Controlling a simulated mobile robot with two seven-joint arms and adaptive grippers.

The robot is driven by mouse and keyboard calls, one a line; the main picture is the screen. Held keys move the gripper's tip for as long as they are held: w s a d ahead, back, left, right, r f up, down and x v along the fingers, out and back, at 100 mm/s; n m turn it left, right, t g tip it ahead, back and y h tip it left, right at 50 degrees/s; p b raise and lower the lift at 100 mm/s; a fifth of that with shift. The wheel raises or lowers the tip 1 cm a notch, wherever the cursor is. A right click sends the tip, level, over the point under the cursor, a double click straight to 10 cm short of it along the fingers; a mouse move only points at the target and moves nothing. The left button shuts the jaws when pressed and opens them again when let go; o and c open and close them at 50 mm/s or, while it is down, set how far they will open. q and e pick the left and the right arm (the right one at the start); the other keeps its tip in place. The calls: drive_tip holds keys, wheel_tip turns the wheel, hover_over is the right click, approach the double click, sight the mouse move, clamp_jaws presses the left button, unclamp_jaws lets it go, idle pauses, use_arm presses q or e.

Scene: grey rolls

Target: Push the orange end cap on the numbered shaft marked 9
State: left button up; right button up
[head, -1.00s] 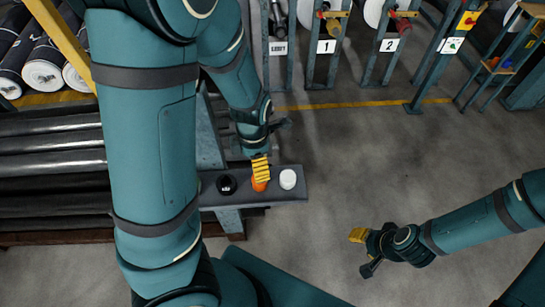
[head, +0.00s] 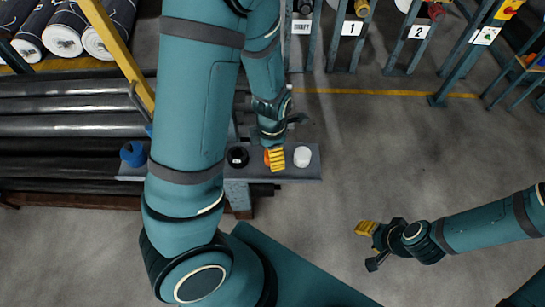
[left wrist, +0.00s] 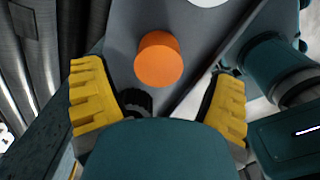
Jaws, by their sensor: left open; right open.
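The orange end cap (left wrist: 158,60) stands on a narrow grey shelf, between the open yellow fingers of my left gripper (left wrist: 158,105) and a little beyond them in the left wrist view. It looks untouched there. In the head view my left gripper (head: 275,158) is over the cap and hides most of it. My right gripper (head: 368,245) is open and empty over bare floor at the lower right. I see no shaft marked 9.
On the shelf (head: 312,172) a black cap (head: 237,156) and a white cap (head: 303,156) flank the orange one; a blue cap (head: 133,153) is farther left. Dark rolls (head: 70,128) lie at left. Stands marked 1 (head: 350,29) and 2 (head: 419,32) are behind.

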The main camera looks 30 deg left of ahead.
use_arm(q)
wheel_tip(320, 180, down, 4)
drive_tip(key=shift+w+r+b, duration=0.1)
drive_tip(key=shift+r+b, duration=0.15)
drive_tip(key=shift+b, duration=0.2)
drive_tip(key=c, duration=1.1)
